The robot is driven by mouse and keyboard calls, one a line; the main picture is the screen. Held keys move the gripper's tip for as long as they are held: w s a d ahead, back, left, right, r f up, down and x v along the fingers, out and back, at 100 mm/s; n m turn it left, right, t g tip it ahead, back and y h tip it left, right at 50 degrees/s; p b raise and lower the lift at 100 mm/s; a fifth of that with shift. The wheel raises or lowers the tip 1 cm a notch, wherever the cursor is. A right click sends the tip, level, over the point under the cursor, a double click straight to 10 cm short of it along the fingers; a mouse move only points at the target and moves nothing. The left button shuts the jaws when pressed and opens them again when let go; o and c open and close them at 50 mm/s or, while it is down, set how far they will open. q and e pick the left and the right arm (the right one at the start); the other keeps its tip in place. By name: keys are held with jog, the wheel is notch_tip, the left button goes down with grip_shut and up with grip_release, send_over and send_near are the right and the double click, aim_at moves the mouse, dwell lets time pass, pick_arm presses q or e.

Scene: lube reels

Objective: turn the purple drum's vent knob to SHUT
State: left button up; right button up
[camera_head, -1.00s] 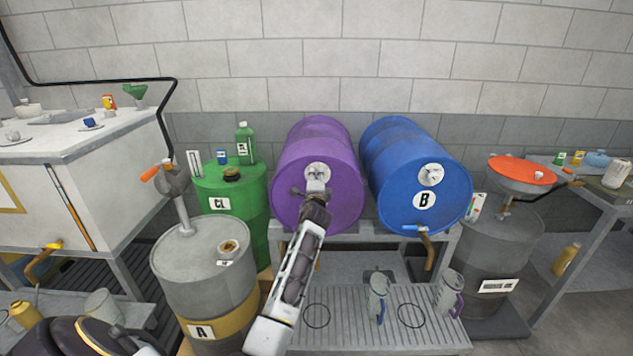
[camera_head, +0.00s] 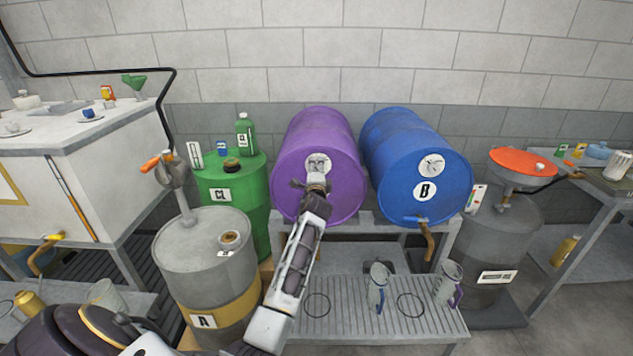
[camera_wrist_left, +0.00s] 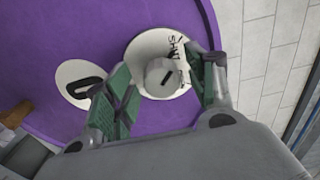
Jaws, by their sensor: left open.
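The purple drum (camera_head: 322,135) lies on its side on a rack, its round end facing me. A white dial plate (camera_head: 318,160) sits high on that end. In the left wrist view the plate (camera_wrist_left: 147,43) carries the word SHUT near its upper edge, with another word partly hidden at the right. I cannot tell which word the mark points at. My left gripper (camera_head: 317,183) is open in front of the plate. In the wrist view its green-padded fingers (camera_wrist_left: 165,84) stand either side of the knob, apart from it.
The blue drum (camera_head: 417,165) marked B lies close on the right. The green drum (camera_head: 240,195) stands to the left, with a grey drum (camera_head: 200,250) marked A in front. Jugs (camera_head: 378,287) stand on the slatted tray (camera_head: 345,320) below.

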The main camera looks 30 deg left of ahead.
pick_arm(q)
jog(key=v, duration=1.2)
dwell(0.3)
jog(key=shift+a, duration=0.15)
jog(key=shift+n, duration=0.3)
dwell(0.3)
